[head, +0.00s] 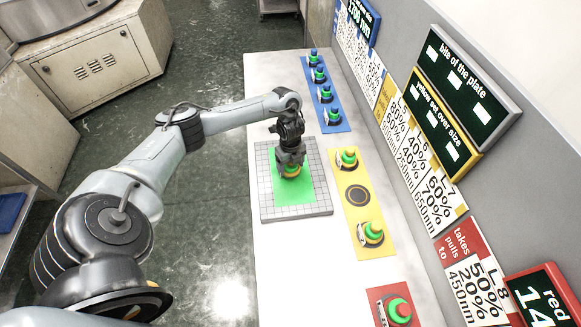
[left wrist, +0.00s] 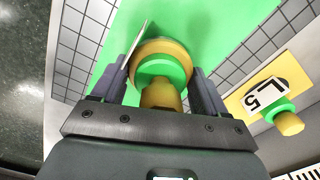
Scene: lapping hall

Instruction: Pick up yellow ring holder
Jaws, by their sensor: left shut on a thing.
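My left gripper (head: 290,160) is shut on a yellow ring holder (head: 292,172) over the green sheet (head: 289,194) on the grey gridded board. In the left wrist view the holder (left wrist: 163,92) shows a yellow round base, a green band and a yellow knob, with a finger on each side. A thin pale plate edge stands beside it at the left finger. I cannot tell whether the holder touches the sheet. Two similar green-and-yellow holders (head: 347,158) (head: 371,232) stand on the yellow mat (head: 376,201), with an empty dark circle between them. My right gripper is not in view.
The gridded board (head: 264,207) lies on a long white bench. A blue mat (head: 334,119) with several blue-and-green holders is at the far end, a red mat (head: 403,292) with one holder at the near end. A wall with signs (head: 440,120) borders the right.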

